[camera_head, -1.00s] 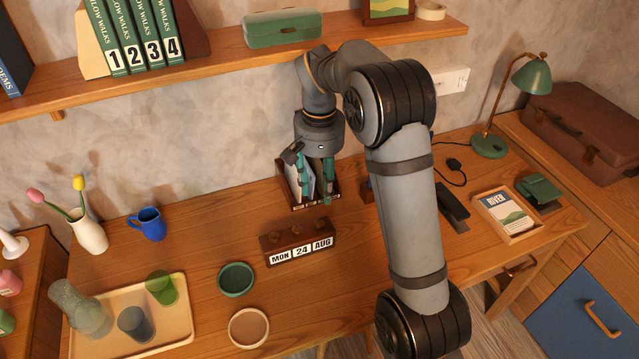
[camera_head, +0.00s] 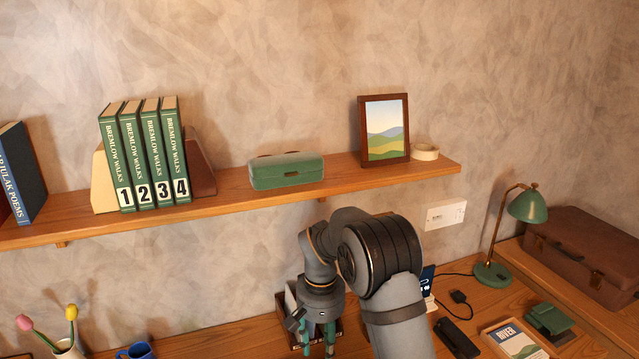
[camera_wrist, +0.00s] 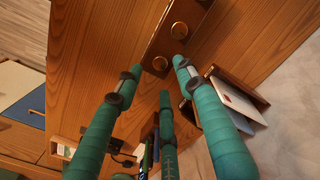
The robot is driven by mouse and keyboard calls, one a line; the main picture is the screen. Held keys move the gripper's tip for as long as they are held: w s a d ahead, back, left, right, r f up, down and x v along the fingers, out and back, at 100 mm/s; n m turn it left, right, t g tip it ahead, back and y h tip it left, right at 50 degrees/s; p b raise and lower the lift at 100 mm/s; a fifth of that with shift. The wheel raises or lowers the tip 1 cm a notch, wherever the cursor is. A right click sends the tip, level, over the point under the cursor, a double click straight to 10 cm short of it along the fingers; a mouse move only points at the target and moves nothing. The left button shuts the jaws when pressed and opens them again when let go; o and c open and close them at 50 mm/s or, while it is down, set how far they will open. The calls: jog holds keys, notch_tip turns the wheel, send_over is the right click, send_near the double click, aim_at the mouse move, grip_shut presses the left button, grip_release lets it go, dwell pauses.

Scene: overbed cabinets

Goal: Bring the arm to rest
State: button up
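My gripper (camera_head: 318,344) hangs fingers-down at the end of my bent arm, in front of the letter holder (camera_head: 285,318) on the desk. In the wrist view its green fingers (camera_wrist: 158,80) are spread apart, with nothing held between them. Below the fingers, the wrist view shows the wooden calendar block with brass knobs (camera_wrist: 178,32). The letter holder with a white envelope (camera_wrist: 236,102) is to the right of the fingers there. My arm's lower part is cut off by the bottom edge of the head view.
A wall shelf (camera_head: 230,208) above the desk holds numbered green books (camera_head: 148,158), a green case (camera_head: 286,171) and a picture frame (camera_head: 384,130). A green lamp (camera_head: 527,206) and brown suitcase (camera_head: 585,250) stand right. The wall above the shelf is clear.

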notch_tip(320, 180, down, 5)
jog(key=shift+f, duration=0.15)
dwell(0.5)
